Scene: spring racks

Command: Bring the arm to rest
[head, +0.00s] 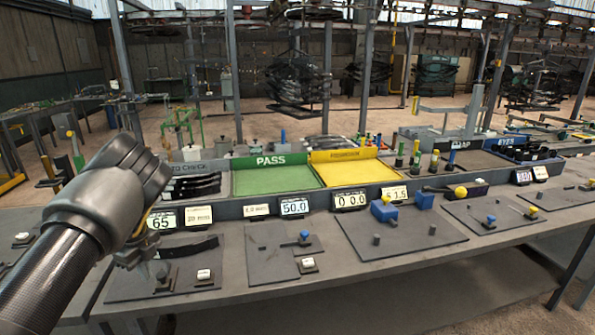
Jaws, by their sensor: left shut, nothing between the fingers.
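My left arm comes in from the lower left, its grey wrist raised in front of the bench. My left gripper (148,268) hangs below the wrist, pointing down over the left fixture plate (125,288). It is shut with nothing in it. The wrist partly hides it, and I cannot tell if it touches the plate. A dark curved spring leaf (190,247) lies just right of the gripper. My right gripper is out of view.
The bench holds a green PASS tray (275,180), a yellow tray (352,172) and a tray with dark leaves (197,187). Number displays (294,206) line its front. More fixture plates (270,255) with blue and yellow knobs lie to the right. Open floor shows beyond.

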